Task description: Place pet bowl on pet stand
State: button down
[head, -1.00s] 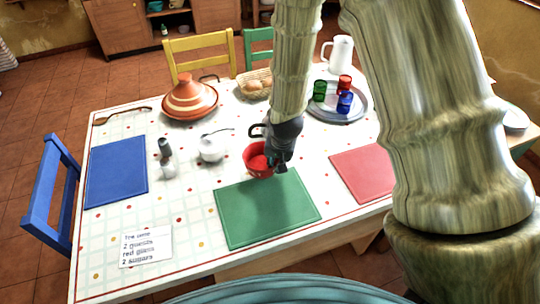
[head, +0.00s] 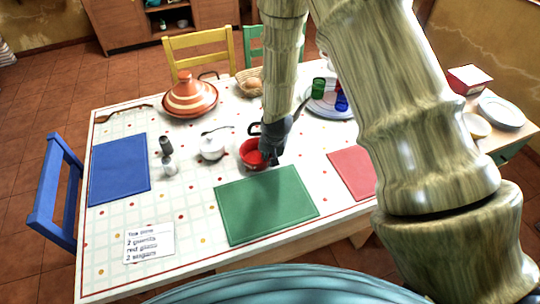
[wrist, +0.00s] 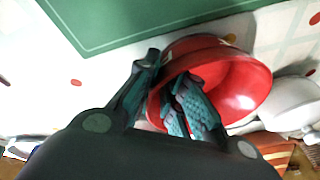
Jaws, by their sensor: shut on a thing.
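The red bowl (head: 250,156) is at the table's middle, just behind the green mat. It also shows large in the wrist view (wrist: 240,88), its open side tilted towards that camera. My gripper (head: 271,158) is at the bowl's right side in the head view. In the wrist view my gripper (wrist: 168,78) is shut on the bowl's wall, one finger outside and one inside. I cannot tell whether the bowl's base touches the table. I see nothing that I can tell is a pet stand.
A white sugar pot (head: 211,149) stands close left of the bowl, with shakers (head: 168,158) beyond it. The green mat (head: 266,206) and blue mat (head: 119,170) are bare. An orange tagine (head: 189,98) and a tray with cups (head: 325,103) stand farther back.

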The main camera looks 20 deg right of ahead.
jog(key=shift+f, duration=0.1)
jog(key=c, duration=1.5)
grip_release()
jog(key=shift+r, duration=0.2)
